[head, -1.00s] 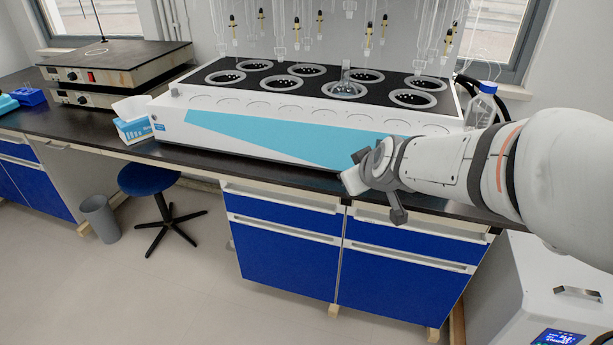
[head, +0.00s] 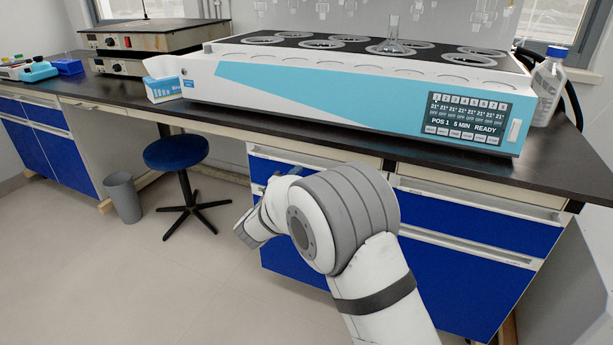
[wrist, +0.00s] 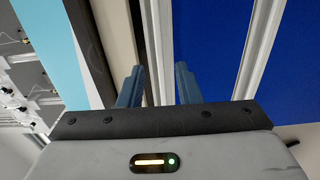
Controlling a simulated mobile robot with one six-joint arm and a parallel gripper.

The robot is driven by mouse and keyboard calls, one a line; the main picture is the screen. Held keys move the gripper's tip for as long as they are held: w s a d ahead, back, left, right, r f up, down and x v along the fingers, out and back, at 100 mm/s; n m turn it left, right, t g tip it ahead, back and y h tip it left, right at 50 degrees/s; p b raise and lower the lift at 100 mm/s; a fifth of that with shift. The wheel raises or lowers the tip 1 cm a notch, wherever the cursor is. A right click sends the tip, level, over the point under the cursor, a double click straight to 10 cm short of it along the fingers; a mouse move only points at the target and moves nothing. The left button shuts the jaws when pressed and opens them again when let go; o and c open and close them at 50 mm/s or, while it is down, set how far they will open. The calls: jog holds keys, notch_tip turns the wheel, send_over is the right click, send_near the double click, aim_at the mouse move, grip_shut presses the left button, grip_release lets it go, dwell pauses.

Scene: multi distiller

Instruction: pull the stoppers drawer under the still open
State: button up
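The still (head: 350,85), white with a light blue stripe, stands on the dark bench. Beneath it are two blue-fronted cabinets with pale handle rails. All their drawers look shut, and no label tells which holds stoppers. My gripper (head: 281,175) is in front of the left cabinet's top drawer (head: 262,168), which my arm partly hides. In the wrist view my gripper (wrist: 158,84) is open, its two dark fingers apart. The pale rail of a drawer (wrist: 158,45) shows between and beyond them, beside a blue front (wrist: 207,40). I cannot tell whether the fingers touch it.
The right cabinet (head: 480,230) stands beside the left one. A blue stool (head: 176,152) and grey bin (head: 123,197) are on the floor to the left. The bench edge overhangs the drawers. Floor in front of the left cabinet is clear apart from my arm.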

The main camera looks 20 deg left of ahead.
aim_at(307, 167)
jog(key=w, duration=0.2)
jog(key=w+b, duration=0.1)
jog(key=w, duration=0.3)
jog(key=shift+d+b, duration=0.25)
jog(key=shift+b, duration=0.15)
jog(key=shift+c, duration=0.3)
grip_shut()
